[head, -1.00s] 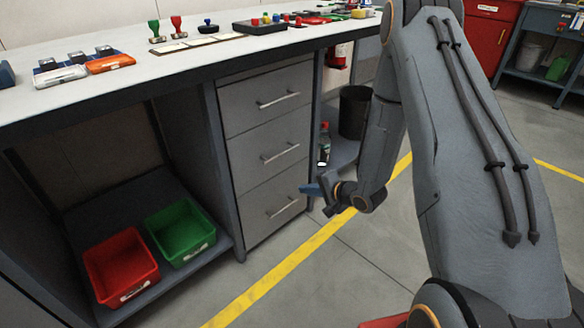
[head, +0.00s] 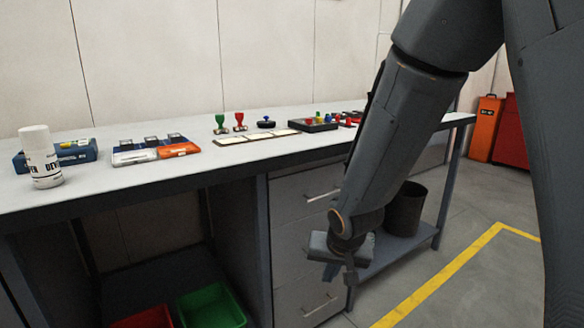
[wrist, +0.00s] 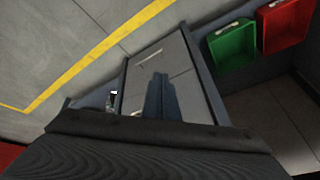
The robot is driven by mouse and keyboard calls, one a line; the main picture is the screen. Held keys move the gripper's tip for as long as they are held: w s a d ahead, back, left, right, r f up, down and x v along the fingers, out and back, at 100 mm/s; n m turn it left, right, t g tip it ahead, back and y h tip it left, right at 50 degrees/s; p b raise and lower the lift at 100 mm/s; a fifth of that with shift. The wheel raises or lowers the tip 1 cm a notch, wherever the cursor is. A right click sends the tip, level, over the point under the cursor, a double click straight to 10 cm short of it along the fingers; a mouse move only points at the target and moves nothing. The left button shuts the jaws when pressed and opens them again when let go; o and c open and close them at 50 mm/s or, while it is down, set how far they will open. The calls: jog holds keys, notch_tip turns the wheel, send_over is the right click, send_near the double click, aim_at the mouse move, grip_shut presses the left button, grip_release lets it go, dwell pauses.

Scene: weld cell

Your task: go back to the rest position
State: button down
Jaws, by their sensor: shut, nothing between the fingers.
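My gripper (head: 336,270) hangs from my arm in front of the grey drawer unit in the head view, pointing down to the left. In the wrist view its fingers (wrist: 158,97) are together with nothing between them, seen against the drawer fronts (wrist: 165,65). The fingertips look apart from the drawers, but the exact gap cannot be told. My arm hides part of the drawers and of the bench behind it.
The workbench (head: 95,192) carries a white can (head: 40,158), stamps (head: 240,121) and several small items. A green bin (head: 212,307) and a red bin (head: 145,318) sit below. A black waste bin (head: 404,210) stands right. Open floor lies right of the bench.

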jog(key=s+a+r+n+g, duration=0.1)
jog(key=s+r+n+g, duration=0.15)
jog(key=s, duration=0.55)
jog(key=s+a+r+n+g, duration=0.15)
jog(key=s+r, duration=0.25)
jog(key=s, duration=0.4)
jog(key=s+a+r+n+g, duration=0.1)
jog(key=s+a+r+n, duration=0.15)
jog(key=s, duration=0.55)
jog(key=d+r+m+h+p, duration=0.1)
jog(key=d+r+m+p, duration=0.4)
jog(key=d+r+p, duration=1)
notch_tip(320, 180, up, 4)
jog(key=p, duration=0.9)
jog(key=shift+s+d+f, duration=0.15)
jog(key=shift+s+f, duration=0.1)
jog(key=shift+s, duration=0.1)
